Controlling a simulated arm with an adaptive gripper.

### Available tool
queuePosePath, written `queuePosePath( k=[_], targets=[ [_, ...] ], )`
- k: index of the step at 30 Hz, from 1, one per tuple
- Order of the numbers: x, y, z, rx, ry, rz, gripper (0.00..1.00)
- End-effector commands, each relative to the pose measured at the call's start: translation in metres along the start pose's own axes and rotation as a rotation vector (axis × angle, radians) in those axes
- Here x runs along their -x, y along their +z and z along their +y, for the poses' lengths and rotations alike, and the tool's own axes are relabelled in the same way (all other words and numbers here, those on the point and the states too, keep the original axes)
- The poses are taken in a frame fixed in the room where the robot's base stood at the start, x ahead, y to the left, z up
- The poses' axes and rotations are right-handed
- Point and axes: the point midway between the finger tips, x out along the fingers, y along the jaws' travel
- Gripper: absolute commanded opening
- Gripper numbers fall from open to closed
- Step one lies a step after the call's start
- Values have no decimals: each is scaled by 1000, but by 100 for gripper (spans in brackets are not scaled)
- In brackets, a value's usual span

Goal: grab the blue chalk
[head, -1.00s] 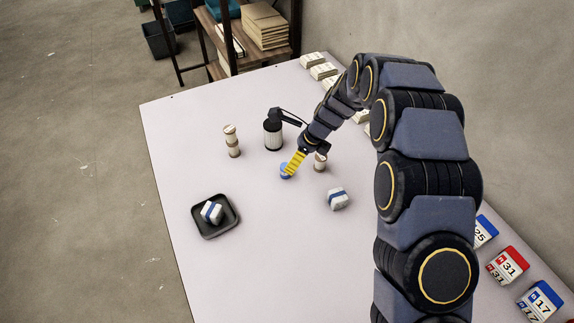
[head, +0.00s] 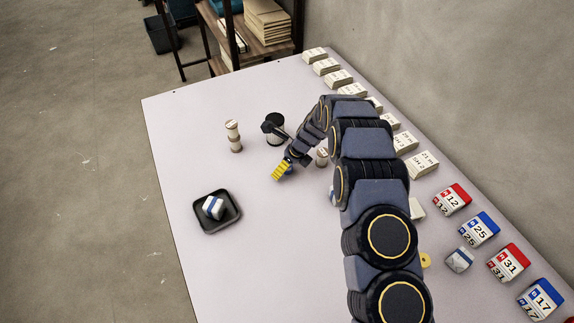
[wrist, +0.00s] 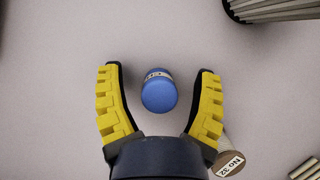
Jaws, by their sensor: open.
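The blue chalk (wrist: 159,95) is a short blue cylinder with a pale printed band, standing on the table between my gripper's two yellow fingers in the wrist view. My gripper (wrist: 158,100) is open around it, with a clear gap on both sides, and neither finger touches it. In the head view my gripper (head: 279,172) is over the middle of the table, and the chalk is mostly hidden by it.
A pale cylinder marked "No 32" (wrist: 231,160) stands close to the right finger. A black tray (head: 203,226) holds a blue-and-white block. Labelled blocks line the right edge.

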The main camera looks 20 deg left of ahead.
Motion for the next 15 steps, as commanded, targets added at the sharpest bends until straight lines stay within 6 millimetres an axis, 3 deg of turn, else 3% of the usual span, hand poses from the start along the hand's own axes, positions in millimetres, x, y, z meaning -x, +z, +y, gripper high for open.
queuePosePath(
  k=[6,7,11,12,15],
  targets=[
    [-2,0,0,0,0,0,65],
    [-2,0,0,0,0,0,61],
    [-2,0,0,0,1,1,6],
    [-2,0,0,0,1,1,0],
    [-2,-1,0,0,1,1,0]
  ],
)
